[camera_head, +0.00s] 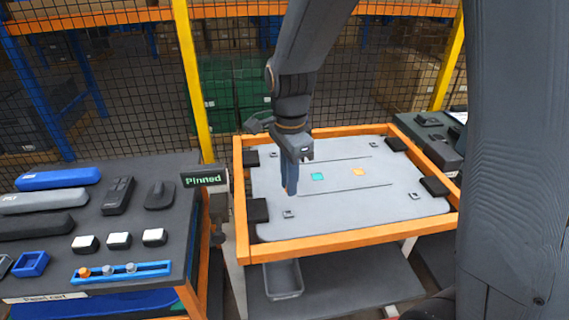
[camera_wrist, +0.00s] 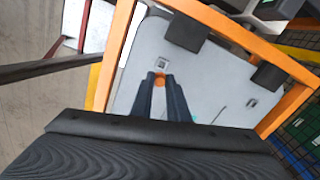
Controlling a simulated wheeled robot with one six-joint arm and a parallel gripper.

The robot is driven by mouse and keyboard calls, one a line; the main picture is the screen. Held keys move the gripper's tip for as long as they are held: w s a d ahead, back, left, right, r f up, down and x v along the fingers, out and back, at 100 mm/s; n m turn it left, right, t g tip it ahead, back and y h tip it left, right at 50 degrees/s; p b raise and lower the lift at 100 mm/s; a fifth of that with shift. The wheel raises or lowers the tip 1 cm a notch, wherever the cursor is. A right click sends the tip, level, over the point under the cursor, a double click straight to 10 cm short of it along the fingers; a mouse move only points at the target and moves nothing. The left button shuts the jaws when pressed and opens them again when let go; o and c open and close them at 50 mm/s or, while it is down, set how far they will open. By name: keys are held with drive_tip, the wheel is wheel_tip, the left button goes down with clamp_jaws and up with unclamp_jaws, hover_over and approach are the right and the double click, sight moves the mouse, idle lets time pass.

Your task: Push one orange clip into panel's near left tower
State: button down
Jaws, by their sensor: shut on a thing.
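The pale grey panel (camera_head: 350,205) lies inside an orange frame. Its near left tower (camera_head: 289,214) is a small square fitting near the front left corner; it also shows in the wrist view (camera_wrist: 162,62). My gripper (camera_head: 290,190) points down over the panel's left part, just behind that tower. In the wrist view my gripper (camera_wrist: 160,76) is shut on a small orange clip (camera_wrist: 159,82), held between the fingertips beside the tower. The clip is hidden in the head view. Its height above the panel cannot be told.
Black pads such as the near left one (camera_head: 258,210) line the orange frame (camera_head: 350,237). A teal square (camera_head: 317,177) and an orange mark (camera_head: 360,172) are on the panel. The left cart holds a blue rack (camera_head: 122,272) with small pegs. A "Pinned" sign (camera_head: 204,180) stands left of the frame.

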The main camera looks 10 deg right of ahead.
drive_tip(key=shift+w+f, duration=0.15)
drive_tip(key=shift+w, duration=0.15)
drive_tip(key=b, duration=0.5)
hover_over(288, 215)
drive_tip(key=f, duration=0.5)
drive_tip(key=shift+w+d+f, duration=0.1)
drive_tip(key=shift+w+f, duration=0.2)
drive_tip(key=shift+w, duration=0.1)
drive_tip(key=shift+f, duration=1.3)
idle(1.9)
idle(0.3)
drive_tip(key=c, duration=1.6)
unclamp_jaws()
drive_tip(key=shift+c, duration=0.2)
